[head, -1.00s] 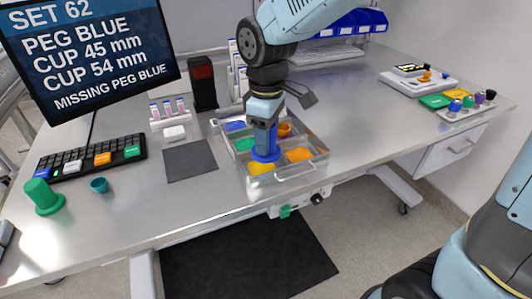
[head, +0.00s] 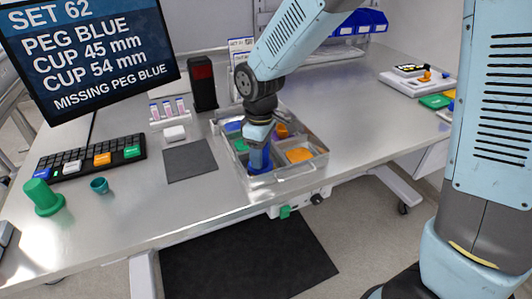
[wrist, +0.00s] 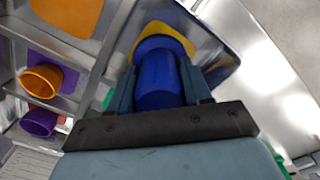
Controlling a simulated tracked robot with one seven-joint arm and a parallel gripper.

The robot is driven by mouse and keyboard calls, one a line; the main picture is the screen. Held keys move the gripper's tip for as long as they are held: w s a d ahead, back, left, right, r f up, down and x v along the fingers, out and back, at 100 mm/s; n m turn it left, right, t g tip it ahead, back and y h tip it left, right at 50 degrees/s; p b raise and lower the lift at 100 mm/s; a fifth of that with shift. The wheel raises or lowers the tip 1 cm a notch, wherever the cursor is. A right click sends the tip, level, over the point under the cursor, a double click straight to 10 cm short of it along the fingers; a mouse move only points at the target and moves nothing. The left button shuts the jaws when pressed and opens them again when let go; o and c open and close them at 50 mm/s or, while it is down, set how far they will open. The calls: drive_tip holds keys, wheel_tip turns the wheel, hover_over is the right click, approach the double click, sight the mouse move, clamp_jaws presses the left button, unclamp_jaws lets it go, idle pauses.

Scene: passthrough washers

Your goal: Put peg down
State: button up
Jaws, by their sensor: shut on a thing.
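A blue peg (head: 259,160) with a wide round base stands upright in the front-left compartment of the clear tray (head: 290,178). My gripper (head: 258,145) is above it, shut on its shaft. In the wrist view the peg (wrist: 158,82) sits between the two fingers, its flange over a yellow pad (wrist: 180,40). The pad is mostly hidden in the head view. I cannot tell whether the base touches the pad.
Other compartments hold an orange pad (head: 299,155) and an orange cup (head: 281,130); a purple cup (wrist: 38,122) shows in the wrist view. A dark mat (head: 190,160) is bare.

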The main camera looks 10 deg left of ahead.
drive_tip(key=o, duration=1.1)
drive_tip(key=shift+f, duration=0.1)
wheel_tip(320, 180, up, 12)
drive_tip(key=shift+r, duration=0.15)
drive_tip(key=s+d+r+m+t, duration=0.1)
drive_tip(key=d+r+m, duration=0.3)
drive_tip(key=d, duration=0.5)
drive_tip(key=s+d+r+m+t, duration=0.1)
drive_tip(key=d+r+m+t, duration=0.15)
drive_tip(key=d, duration=0.55)
drive_tip(key=s+d+m, duration=0.3)
drive_tip(key=d, duration=0.2)
drive_tip(key=s+d+r+m+t, duration=0.1)
drive_tip(key=s+d+m, duration=0.2)
drive_tip(key=d, duration=0.2)
drive_tip(key=s+d+r+m+t, duration=0.1)
drive_tip(key=s+d+m, duration=0.1)
drive_tip(key=d, duration=0.3)
drive_tip(key=shift+s+d+r+m, duration=0.1)
drive_tip(key=shift+s+m, duration=0.3)
drive_tip(key=shift+m, duration=0.05)
